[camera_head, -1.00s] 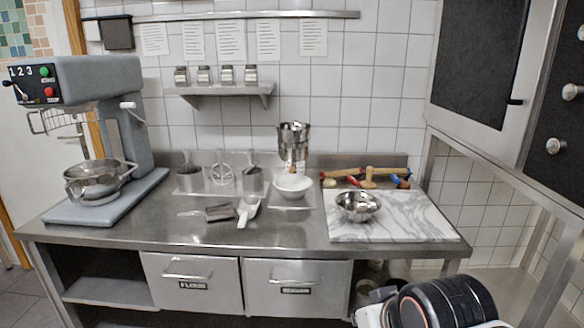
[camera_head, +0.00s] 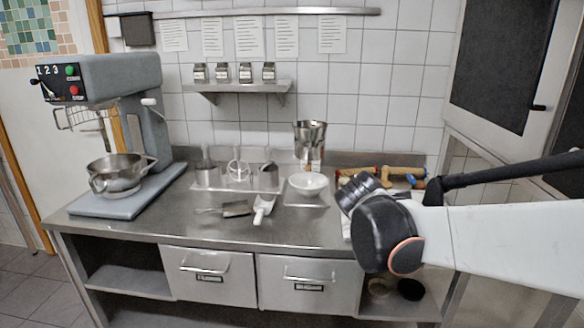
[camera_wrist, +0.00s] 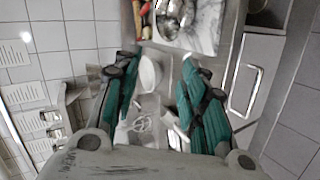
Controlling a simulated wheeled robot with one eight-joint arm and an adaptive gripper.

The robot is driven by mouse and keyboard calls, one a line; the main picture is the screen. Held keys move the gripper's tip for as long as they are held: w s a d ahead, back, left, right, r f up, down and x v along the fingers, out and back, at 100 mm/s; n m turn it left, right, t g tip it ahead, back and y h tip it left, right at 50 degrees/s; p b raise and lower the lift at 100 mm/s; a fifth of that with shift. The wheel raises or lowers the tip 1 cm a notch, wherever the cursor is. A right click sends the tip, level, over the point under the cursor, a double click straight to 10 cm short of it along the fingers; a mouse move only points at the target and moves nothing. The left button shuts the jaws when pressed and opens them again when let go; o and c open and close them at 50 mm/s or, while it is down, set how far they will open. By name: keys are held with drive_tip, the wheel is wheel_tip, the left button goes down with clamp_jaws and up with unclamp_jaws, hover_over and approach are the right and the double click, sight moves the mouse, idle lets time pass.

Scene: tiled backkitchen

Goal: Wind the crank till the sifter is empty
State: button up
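The sifter (camera_head: 309,137) is a shiny metal cylinder standing upright at the back of the steel worktop, above a white bowl (camera_head: 308,184). A small brownish knob shows below the sifter; I cannot make out the crank clearly, nor the sifter's contents. The white bowl also shows in the wrist view (camera_wrist: 150,74), beyond and between the fingers. My gripper (camera_wrist: 159,58) has its teal fingers spread apart with nothing between them. In the head view my arm, at the right, hides the gripper. I cannot pick out the sifter surely in the wrist view.
A mixer (camera_head: 120,125) stands at the left. Scoops (camera_head: 235,208) and metal cups (camera_head: 208,173) lie between it and the bowl. A marble slab (camera_wrist: 205,28) bears a steel bowl (camera_wrist: 170,20), with rolling pins (camera_head: 400,175) behind it. A shelf with shakers (camera_head: 245,72) hangs above.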

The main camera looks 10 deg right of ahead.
drive_tip(key=w+a+n+t+p, duration=0.15)
drive_tip(key=w+n, duration=0.35)
drive_tip(key=w, duration=0.5)
drive_tip(key=n+t+y+p, duration=0.15)
drive_tip(key=n+t, duration=0.35)
drive_tip(key=n, duration=1)
approach(308, 170)
drive_tip(key=w, duration=0.3)
drive_tip(key=w+d+b, duration=0.1)
drive_tip(key=w, duration=0.3)
drive_tip(key=w+d+b, duration=0.1)
drive_tip(key=w, duration=0.2)
drive_tip(key=shift+w+r, duration=0.1)
drive_tip(key=shift+w, duration=0.3)
drive_tip(key=shift+c, duration=0.6)
clamp_jaws()
